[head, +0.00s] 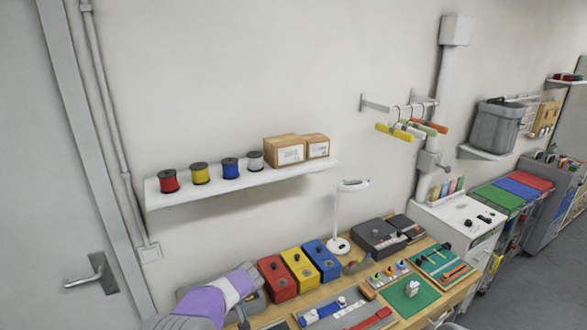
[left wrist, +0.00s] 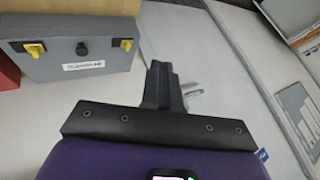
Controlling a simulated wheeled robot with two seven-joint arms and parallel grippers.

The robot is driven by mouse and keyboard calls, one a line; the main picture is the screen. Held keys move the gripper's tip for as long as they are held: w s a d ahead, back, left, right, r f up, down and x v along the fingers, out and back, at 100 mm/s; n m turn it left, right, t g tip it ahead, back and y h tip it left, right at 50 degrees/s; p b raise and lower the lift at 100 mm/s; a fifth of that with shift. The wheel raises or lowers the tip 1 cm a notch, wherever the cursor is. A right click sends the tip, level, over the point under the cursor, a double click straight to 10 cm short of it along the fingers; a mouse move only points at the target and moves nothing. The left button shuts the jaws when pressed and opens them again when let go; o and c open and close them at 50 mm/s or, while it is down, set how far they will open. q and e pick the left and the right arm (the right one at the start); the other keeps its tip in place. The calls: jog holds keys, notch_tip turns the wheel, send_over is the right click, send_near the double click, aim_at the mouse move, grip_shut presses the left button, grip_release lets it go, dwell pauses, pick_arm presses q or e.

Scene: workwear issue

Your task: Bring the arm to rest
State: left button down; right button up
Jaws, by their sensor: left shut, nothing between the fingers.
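My left arm (head: 215,297), purple and white, comes in at the bottom left of the head view, in front of the left end of the workbench. In the left wrist view my left gripper (left wrist: 163,85) has its dark fingers together with nothing between them. It points past a grey case with yellow latches (left wrist: 78,60), apart from it as far as I can tell. The fingertips are not clear in the head view. My right gripper is in neither view.
The workbench (head: 462,290) holds red (head: 276,279), yellow (head: 300,270) and blue (head: 322,262) boxes, a white lamp (head: 338,243) and a green mat (head: 425,298). A wall shelf (head: 240,184) carries spools and cartons. A door handle (head: 92,272) is at left.

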pick_arm(q)
jog(key=s+d+f+m+g+h, duration=0.1)
jog(key=s+d+f+m+h, duration=0.15)
jog(key=s+f, duration=0.4)
jog(key=s+d+f+m+g+h, duration=0.1)
jog(key=s+d+f+h, duration=0.2)
jog(key=f, duration=0.6)
jog(key=s+d+f+h, duration=0.2)
jog(key=s+d+f, duration=0.1)
jog(key=s, duration=0.5)
jog(key=s+d+f+t+h, duration=0.1)
jog(key=s+d+f+h, duration=0.15)
jog(key=s, duration=0.45)
jog(key=s+d+f+h, duration=0.1)
jog(key=s+d+f, duration=0.15)
jog(key=s, duration=0.55)
notch_tip(320, 180, down, 16)
jog(key=w+b, duration=0.1)
jog(key=b, duration=1.5)
jog(key=shift+d+f+m, duration=0.15)
jog(key=shift+d+m, duration=0.1)
jog(key=shift+m, duration=0.1)
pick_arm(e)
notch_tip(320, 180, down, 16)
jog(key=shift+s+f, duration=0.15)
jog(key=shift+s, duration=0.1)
